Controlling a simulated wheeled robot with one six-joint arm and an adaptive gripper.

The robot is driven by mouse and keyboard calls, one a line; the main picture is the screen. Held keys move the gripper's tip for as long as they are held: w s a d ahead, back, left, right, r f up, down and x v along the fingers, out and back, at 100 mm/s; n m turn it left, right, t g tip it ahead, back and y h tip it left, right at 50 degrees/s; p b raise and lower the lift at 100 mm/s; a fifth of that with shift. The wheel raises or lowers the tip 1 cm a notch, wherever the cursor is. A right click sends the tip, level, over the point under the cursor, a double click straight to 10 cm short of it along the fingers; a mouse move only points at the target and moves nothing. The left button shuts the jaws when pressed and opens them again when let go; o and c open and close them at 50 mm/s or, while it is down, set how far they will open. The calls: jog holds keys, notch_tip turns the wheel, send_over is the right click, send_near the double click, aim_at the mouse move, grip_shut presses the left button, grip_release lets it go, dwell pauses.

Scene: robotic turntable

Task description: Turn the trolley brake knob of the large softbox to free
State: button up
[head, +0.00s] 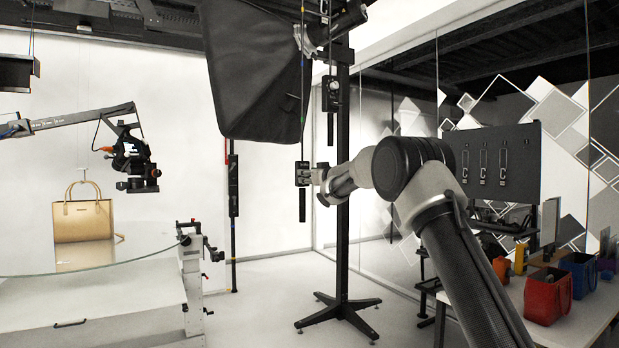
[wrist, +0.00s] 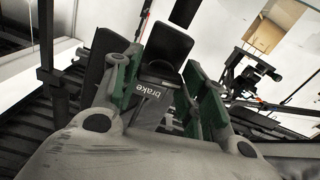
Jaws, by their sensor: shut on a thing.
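The large softbox (head: 262,75) is a black hood hanging at the top centre of the head view. A small dark control box (head: 302,168) hangs on a thin line below it. My gripper (head: 310,177) is at this box, reaching in from the right. In the wrist view my gripper (wrist: 160,92) has its green-padded fingers on both sides of the brake knob (wrist: 161,70), shut on it. A grey plate with the word "brake" (wrist: 152,90) shows between the fingers. The knob's setting cannot be read, as the fingers hide part of it.
A second control box (head: 331,93) hangs higher, beside the black stand (head: 342,200). A tan handbag (head: 83,220) stands on the round turntable (head: 30,268) at left, with a camera (head: 135,160) near it. Bare floor lies around the stand's feet. A bench (head: 575,315) with coloured bags is at right.

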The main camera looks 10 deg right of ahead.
jog(key=shift+f+n, duration=0.15)
jog(key=shift+n, duration=8.05)
jog(key=o, duration=1)
jog(key=v, duration=1.2)
